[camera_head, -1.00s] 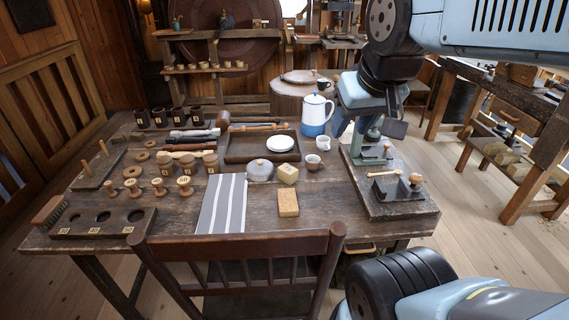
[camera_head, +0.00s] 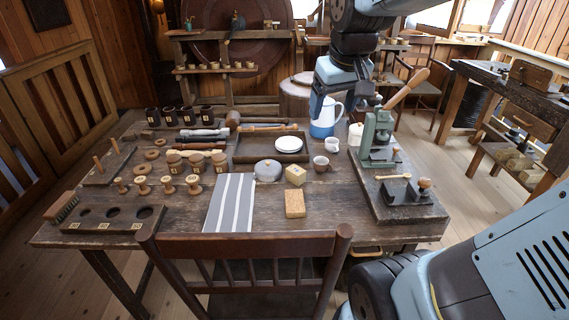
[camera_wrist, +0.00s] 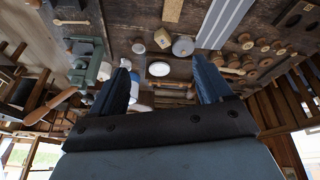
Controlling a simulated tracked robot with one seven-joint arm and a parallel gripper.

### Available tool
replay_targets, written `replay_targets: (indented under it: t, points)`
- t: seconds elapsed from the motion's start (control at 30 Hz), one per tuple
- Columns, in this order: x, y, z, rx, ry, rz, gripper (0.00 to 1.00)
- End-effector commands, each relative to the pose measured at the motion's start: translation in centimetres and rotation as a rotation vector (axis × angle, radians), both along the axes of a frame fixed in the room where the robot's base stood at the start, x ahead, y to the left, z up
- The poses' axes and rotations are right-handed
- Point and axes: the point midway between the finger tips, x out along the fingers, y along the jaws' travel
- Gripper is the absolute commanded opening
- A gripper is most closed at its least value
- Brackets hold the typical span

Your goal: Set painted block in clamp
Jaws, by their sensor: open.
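A small pale yellow block (camera_head: 295,174) with a lighter top lies on the table right of the lidded grey pot; it also shows in the wrist view (camera_wrist: 161,38). A larger tan block (camera_head: 295,204) lies nearer the front edge. I cannot tell which is the painted one. A low dark clamp (camera_head: 408,194) with a round wooden knob sits on the board at the right, in front of a green lever press (camera_head: 378,138). Its jaws are too small to read. My gripper (camera_wrist: 161,66) is open and empty, above the table's back, near the white-and-blue jug (camera_head: 324,122).
A striped cloth (camera_head: 230,203) lies left of the blocks. A tray (camera_head: 242,150) with a white plate, cups (camera_head: 321,164), spools and dark mugs fill the left and back. The press's wooden lever (camera_head: 406,90) sticks up at right. A chair (camera_head: 245,240) stands in front.

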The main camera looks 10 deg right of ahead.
Motion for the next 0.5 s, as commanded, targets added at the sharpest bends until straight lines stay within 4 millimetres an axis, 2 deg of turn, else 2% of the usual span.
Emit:
replay_targets:
  t: [0.03, 0.27, 0.5]
  points:
    - [1.4, 0.0, -0.4, -0.006, 0.019, 0.014, 0.79]
    - [7.0, 0.0, -2.6, -0.033, 0.087, 0.082, 0.79]
    - [12.8, -0.1, -5.9, -0.051, 0.156, 0.155, 0.79]
